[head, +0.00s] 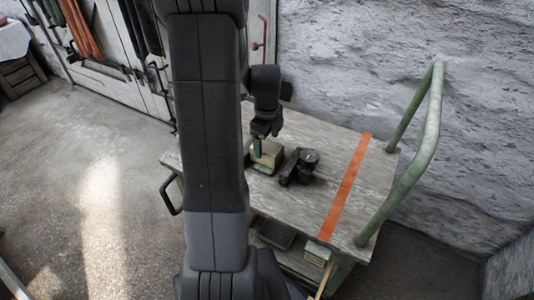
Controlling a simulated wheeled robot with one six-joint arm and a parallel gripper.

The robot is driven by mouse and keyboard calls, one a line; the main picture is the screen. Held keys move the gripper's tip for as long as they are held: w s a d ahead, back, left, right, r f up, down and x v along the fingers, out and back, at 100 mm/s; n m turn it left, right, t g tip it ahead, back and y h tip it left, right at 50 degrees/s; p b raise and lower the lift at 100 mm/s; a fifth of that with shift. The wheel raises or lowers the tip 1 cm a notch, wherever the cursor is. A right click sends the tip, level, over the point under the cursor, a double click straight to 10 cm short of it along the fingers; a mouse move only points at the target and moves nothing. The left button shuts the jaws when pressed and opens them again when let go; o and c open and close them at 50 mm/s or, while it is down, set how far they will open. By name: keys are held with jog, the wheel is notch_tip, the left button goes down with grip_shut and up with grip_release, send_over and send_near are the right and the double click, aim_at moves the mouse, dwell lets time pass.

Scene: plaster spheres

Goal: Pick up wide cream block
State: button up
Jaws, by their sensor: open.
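The wide cream block (269,158) sits on the wooden top of a cart (310,205), left of centre, with a greenish lower edge. My gripper (262,141) is directly over the block, pointing down, with its fingertips at or close to the block's top and back side. The jaws are open. I cannot tell whether a finger touches the block. My arm hides the cart top to the left of the block.
A dark device with a round knob (301,167) stands close to the block's right. An orange stripe (348,186) crosses the cart top, clear beyond it. A green rail (427,130) rises at the right. A small pale box (317,252) is lower down.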

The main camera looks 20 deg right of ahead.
aim_at(267, 146)
notch_tip(267, 146, down, 5)
jog(key=shift+b, duration=0.55)
jog(key=c, duration=1.7)
